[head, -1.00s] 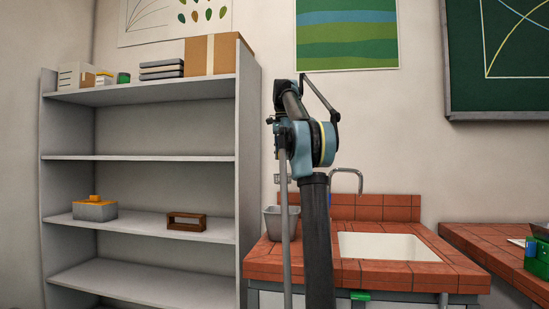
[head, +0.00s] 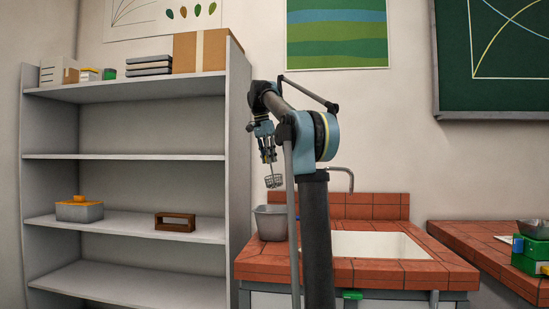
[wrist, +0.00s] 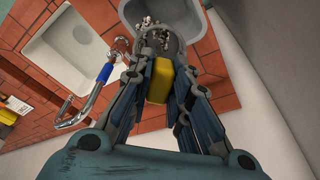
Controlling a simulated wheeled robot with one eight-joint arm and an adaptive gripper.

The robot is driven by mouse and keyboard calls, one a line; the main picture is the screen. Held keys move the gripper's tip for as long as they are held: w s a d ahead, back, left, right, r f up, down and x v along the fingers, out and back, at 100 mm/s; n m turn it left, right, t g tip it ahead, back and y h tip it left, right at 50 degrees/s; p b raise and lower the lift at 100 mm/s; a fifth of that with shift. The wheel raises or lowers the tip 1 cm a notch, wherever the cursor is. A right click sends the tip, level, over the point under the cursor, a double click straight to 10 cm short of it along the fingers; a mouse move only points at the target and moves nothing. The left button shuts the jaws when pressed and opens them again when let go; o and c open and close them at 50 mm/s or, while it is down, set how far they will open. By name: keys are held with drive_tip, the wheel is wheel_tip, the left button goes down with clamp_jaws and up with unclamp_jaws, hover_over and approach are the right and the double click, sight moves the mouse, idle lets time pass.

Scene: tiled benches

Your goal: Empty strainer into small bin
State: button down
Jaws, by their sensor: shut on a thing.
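My gripper (head: 268,158) points down at the bench's left end, shut on the strainer (head: 273,181), a small mesh basket hanging below the fingers. In the wrist view the fingers (wrist: 160,76) are around its yellow handle (wrist: 158,84). The strainer's round basket (wrist: 173,48) is partly hidden by the fingers; small pale bits show at it and over the bin. The small grey bin (head: 269,224) stands on the bench directly below the strainer, with a gap between them in the head view. In the wrist view the bin (wrist: 198,22) lies just beyond the basket.
The red-tiled bench (head: 400,272) has a white sink (head: 378,244) and a curved tap (head: 349,177) right of the bin. A grey shelf unit (head: 130,157) stands close on the left. A second bench (head: 480,240) on the right holds a green box (head: 530,256).

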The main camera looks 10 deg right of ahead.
drive_tip(key=shift+s+a+f+t+h, duration=0.6)
drive_tip(key=shift+a+f+t+h, duration=0.75)
drive_tip(key=shift+f+h, duration=1.85)
drive_tip(key=shift+s+a+f+t+h, duration=0.8)
drive_tip(key=shift+f+t+h, duration=0.9)
drive_tip(key=shift+f+h, duration=1.5)
drive_tip(key=shift+s+a+f+t+h, duration=0.4)
drive_tip(key=shift+a+f+t+h, duration=1.05)
drive_tip(key=shift+f+h, duration=1.7)
drive_tip(key=shift+d+f+y, duration=0.1)
drive_tip(key=shift+f+y, duration=0.45)
drive_tip(key=shift+r, duration=0.1)
